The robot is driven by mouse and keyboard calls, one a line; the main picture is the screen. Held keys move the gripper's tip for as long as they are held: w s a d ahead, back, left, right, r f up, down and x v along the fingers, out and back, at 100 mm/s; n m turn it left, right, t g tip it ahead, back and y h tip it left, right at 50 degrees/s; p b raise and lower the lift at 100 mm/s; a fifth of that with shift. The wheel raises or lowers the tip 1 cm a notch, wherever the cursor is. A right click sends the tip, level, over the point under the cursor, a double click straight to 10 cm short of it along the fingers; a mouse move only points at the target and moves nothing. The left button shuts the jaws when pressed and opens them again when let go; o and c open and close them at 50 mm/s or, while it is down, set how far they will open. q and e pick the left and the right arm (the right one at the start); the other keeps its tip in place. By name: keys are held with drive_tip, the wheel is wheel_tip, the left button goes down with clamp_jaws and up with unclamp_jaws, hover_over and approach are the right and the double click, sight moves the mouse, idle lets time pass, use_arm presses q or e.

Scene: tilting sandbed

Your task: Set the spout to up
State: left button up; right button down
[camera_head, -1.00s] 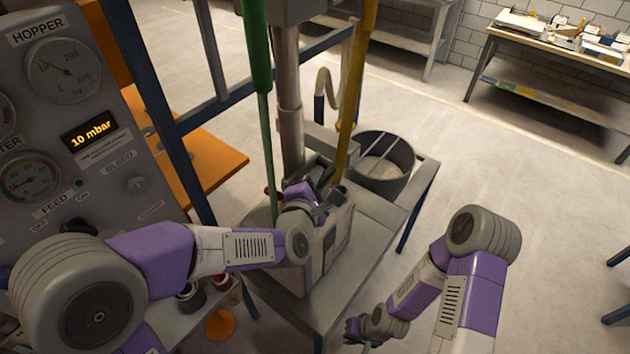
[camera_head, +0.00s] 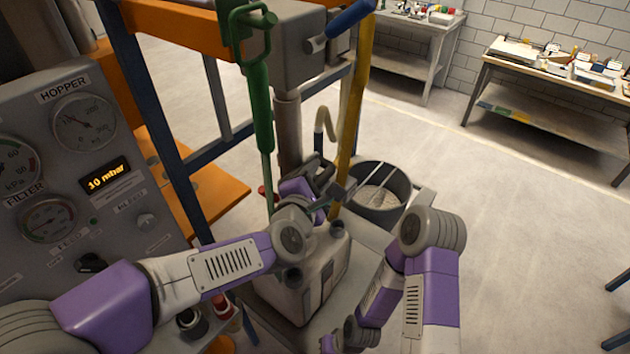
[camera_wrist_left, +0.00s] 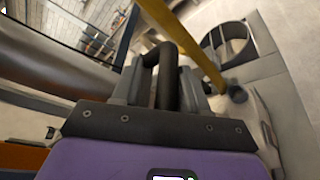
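My left gripper (camera_head: 332,182) is at the grey machine, above the light box-shaped housing (camera_head: 312,272) and beside the yellow pole (camera_head: 357,100). In the left wrist view its fingers (camera_wrist_left: 167,88) stand on either side of a dark bent bar (camera_wrist_left: 168,72). Whether they press on it is unclear. I cannot tell for sure which part is the spout; a beige curved pipe (camera_head: 325,122) stands behind the gripper. My right gripper (camera_head: 330,344) is at the bottom edge, partly cut off, with its fingers unclear.
A green handled rod (camera_head: 260,105) stands left of the grey column (camera_head: 288,130). A round grey bin (camera_head: 383,190) is behind right of the gripper. The gauge panel (camera_head: 90,180) and an orange table (camera_head: 215,190) are at left. Open floor (camera_head: 520,220) lies at right.

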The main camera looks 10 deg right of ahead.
use_arm(q)
drive_tip(key=shift+o, duration=0.5)
drive_tip(key=shift+s, duration=0.15)
drive_tip(key=shift+s+a, duration=0.15)
drive_tip(key=shift+s, duration=0.15)
drive_tip(key=v, duration=0.7)
drive_tip(key=shift+b, duration=0.35)
drive_tip(key=shift+r, duration=0.1)
